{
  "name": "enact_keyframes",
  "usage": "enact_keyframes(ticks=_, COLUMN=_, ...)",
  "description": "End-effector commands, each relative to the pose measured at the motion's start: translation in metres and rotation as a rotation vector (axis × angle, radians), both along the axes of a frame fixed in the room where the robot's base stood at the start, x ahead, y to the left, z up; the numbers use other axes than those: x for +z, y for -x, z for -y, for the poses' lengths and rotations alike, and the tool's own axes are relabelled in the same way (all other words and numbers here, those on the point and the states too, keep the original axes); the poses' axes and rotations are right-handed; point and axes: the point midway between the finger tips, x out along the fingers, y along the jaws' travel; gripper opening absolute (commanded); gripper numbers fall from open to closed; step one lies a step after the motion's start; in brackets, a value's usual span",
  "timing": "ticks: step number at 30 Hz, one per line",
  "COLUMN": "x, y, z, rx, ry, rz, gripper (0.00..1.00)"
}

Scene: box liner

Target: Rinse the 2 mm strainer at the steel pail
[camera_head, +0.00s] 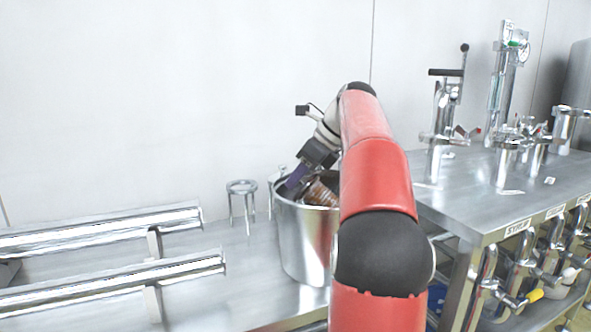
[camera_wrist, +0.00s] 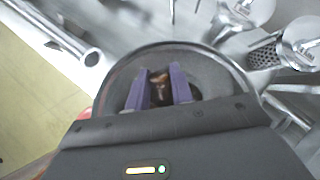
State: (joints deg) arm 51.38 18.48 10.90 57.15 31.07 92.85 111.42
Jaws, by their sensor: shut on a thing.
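The steel pail (camera_head: 305,250) stands upright on the steel table, partly hidden behind my red arm. Its round rim also shows in the wrist view (camera_wrist: 225,68). My gripper (camera_head: 291,184) points down into the pail's mouth, its purple fingers at about rim height. A brown, ribbed or mesh-like thing (camera_head: 320,194) shows inside the mouth beside the fingers, seemingly the strainer. In the wrist view my gripper (camera_wrist: 162,94) is shut on a small brown part (camera_wrist: 160,79) between its fingers. The lower part of the held thing is hidden, and no size marking is readable.
A small ring-topped stand (camera_head: 241,188) is left of the pail. Two steel tubes (camera_head: 110,285) lie along the left. A steel bench (camera_head: 470,195) with upright fittings is at right. A perforated metal piece (camera_wrist: 263,57) lies outside the pail. The wall is close behind.

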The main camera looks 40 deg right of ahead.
Motion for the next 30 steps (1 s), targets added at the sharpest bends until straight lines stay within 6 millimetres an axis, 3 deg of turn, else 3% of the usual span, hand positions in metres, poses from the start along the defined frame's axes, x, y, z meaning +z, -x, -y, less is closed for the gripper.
enact_keyframes(ticks=12, x=-0.037, y=-0.005, z=0.009, rx=-0.006, ry=0.001, rz=0.002, gripper=0.00)
enact_keyframes(ticks=30, x=-0.044, y=-0.005, z=0.009, rx=-0.008, ry=0.001, rz=0.002, gripper=0.00)
